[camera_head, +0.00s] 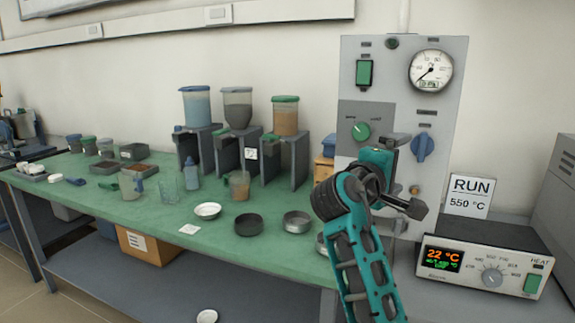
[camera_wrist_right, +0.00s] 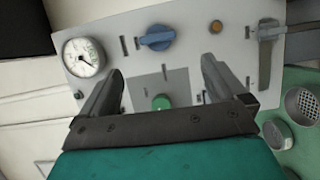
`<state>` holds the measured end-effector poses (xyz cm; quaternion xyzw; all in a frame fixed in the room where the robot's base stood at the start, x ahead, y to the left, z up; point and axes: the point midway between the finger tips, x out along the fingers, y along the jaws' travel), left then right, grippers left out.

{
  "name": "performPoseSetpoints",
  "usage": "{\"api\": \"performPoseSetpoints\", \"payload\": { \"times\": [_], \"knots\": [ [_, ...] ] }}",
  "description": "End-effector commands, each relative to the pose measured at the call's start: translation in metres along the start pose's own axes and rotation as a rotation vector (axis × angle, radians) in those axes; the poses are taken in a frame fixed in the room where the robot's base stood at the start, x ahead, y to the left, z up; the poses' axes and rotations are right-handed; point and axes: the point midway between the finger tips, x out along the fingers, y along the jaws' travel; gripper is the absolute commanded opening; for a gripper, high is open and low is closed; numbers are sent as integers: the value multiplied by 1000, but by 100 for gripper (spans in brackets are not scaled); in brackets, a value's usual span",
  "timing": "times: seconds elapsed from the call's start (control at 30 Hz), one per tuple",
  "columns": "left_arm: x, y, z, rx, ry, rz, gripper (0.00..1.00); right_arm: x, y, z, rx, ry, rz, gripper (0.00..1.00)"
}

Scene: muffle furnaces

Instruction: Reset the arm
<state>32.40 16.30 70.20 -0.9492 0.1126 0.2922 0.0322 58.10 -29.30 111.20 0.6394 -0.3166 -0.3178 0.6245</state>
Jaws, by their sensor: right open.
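My right arm (camera_head: 362,255) comes up from the bottom of the head view, bent in front of the grey control panel (camera_head: 400,100). My right gripper (camera_head: 408,176) is at the lower part of this panel. In the right wrist view the gripper (camera_wrist_right: 162,70) is open, with nothing between its fingers. The panel's green knob (camera_wrist_right: 161,102) and blue knob (camera_wrist_right: 157,38) show beyond and between the fingers, apart from them as far as I can tell. My left gripper is not in view.
A heater controller (camera_head: 482,265) reading 22 °C and a RUN 550 °C sign (camera_head: 469,196) stand right of the arm. The green bench (camera_head: 130,210) at left holds several dishes, cups and three hoppers on stands. Dishes (camera_head: 297,221) lie close left of the arm.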

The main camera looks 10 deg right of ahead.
Motion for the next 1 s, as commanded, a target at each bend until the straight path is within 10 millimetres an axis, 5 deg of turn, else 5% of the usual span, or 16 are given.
{"api": "performPoseSetpoints", "payload": {
  "times": [0.13, 0.27, 0.47, 0.6, 0.8, 1.0],
  "knots": [
    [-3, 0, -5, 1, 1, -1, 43, 0, -48, -7, 14, 97, -58, 98],
    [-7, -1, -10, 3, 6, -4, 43, -12, -124, -11, 76, 251, -175, 98],
    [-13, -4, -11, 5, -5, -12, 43, -59, -237, 5, 254, 451, -430, 98],
    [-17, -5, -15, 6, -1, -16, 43, -108, -300, 35, 417, 526, -640, 98],
    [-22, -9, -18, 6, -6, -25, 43, -184, -358, 92, 693, 526, -945, 98],
    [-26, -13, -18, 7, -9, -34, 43, -234, -376, 137, 911, 453, -1139, 98]
  ]
}}
